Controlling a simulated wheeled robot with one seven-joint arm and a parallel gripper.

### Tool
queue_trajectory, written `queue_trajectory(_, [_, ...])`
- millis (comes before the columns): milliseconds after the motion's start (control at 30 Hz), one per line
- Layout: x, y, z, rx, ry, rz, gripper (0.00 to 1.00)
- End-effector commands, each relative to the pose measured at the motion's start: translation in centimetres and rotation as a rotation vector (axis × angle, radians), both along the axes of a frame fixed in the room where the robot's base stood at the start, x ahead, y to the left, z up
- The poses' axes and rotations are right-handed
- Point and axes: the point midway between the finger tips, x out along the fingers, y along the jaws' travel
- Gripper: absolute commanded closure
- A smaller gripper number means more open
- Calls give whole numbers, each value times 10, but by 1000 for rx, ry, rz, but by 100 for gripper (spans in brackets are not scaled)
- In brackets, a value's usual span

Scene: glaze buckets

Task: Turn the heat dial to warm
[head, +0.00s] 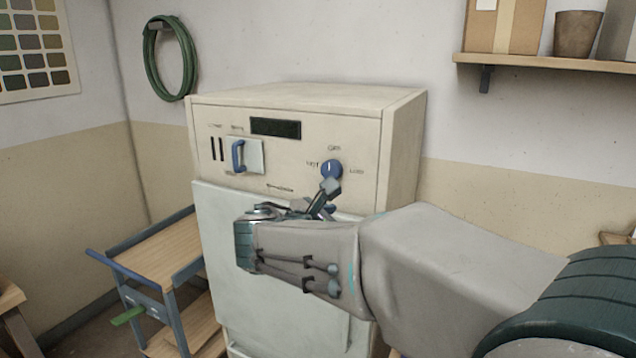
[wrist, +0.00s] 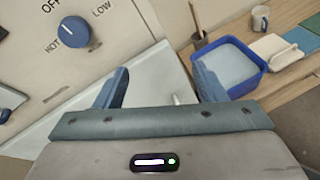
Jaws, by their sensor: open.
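The heat dial (head: 331,169) is a round blue knob on the upper right of the cream cabinet's front. It also shows at the upper left of the wrist view (wrist: 74,30). HOT, OFF and LOW are printed around it; I read no "warm" there. Its white mark looks upright toward OFF in the head view, but the exact setting is hard to tell. My gripper (head: 329,198) is just below the dial, in front of the cabinet. In the wrist view its two blue fingers (wrist: 160,86) are spread and empty, with the dial outside them to the upper left.
A blue lever handle (head: 238,156) is at the panel's left; its labels are unreadable. A wooden-topped cart (head: 160,250) stands left of the cabinet (head: 300,98). The wrist view shows a blue tub (wrist: 262,72) with pale contents and a cup (wrist: 260,17) on wood.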

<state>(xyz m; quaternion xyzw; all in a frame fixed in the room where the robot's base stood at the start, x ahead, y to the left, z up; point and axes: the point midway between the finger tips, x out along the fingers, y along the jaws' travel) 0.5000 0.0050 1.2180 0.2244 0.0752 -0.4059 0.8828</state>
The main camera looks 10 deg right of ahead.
Motion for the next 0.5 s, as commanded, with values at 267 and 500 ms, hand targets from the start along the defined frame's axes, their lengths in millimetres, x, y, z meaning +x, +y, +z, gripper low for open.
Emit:
queue_trajectory(267, [47, 64, 35, -424, 1, 208, 36])
queue_trajectory(500, [64, 65, 43, -484, -3, 230, 36])
